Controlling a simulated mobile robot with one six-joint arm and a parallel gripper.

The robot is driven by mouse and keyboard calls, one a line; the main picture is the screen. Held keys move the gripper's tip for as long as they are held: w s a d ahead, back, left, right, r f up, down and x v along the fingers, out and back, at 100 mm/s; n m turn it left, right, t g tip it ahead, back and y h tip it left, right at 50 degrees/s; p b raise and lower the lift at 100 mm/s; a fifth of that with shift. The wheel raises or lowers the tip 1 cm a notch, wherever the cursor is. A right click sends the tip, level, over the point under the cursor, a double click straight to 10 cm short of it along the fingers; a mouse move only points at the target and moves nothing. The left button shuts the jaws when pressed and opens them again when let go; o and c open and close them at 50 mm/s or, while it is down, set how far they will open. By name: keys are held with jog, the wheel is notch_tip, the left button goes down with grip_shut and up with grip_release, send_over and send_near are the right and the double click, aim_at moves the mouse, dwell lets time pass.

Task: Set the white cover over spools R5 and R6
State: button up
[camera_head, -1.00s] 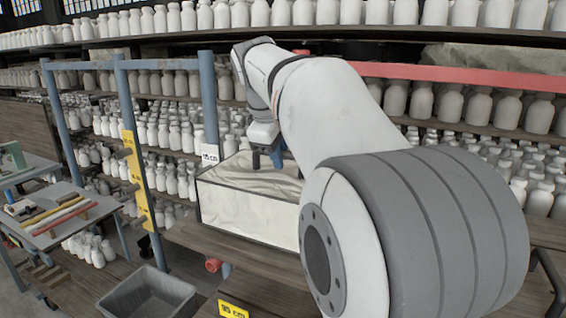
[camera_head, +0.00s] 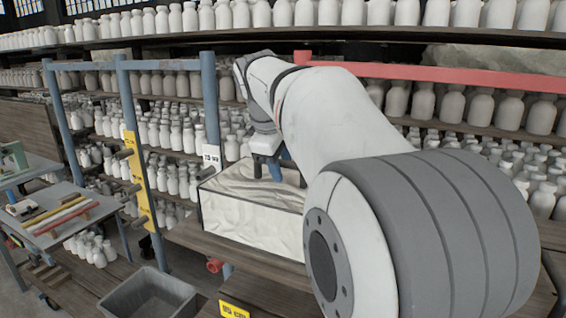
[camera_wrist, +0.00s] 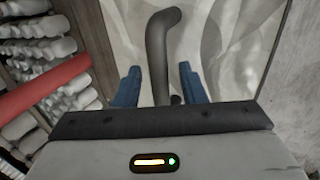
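A white box-like thing (camera_head: 250,222) with a wrinkled top stands on a wooden shelf in the head view; it may be the white cover. My gripper (camera_head: 275,172) is over its top, pointing down. In the wrist view a dark bent bar (camera_wrist: 158,45), like a handle, runs above the white wrinkled surface (camera_wrist: 215,40). The blue fingertips of my gripper (camera_wrist: 160,84) stand on both sides of the bar with a gap on each side. The gripper is open. I cannot make out spools R5 and R6 or their labels.
Shelves of white bottles (camera_head: 455,105) fill the back. A blue post (camera_head: 209,110) stands beside the box, and a red rail (camera_head: 450,75) crosses behind my arm. A grey bin (camera_head: 148,297) is at the lower front. A side table (camera_head: 75,225) holds coloured bars at left.

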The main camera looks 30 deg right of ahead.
jog(key=v, duration=1.2)
jog(key=shift+r, duration=0.15)
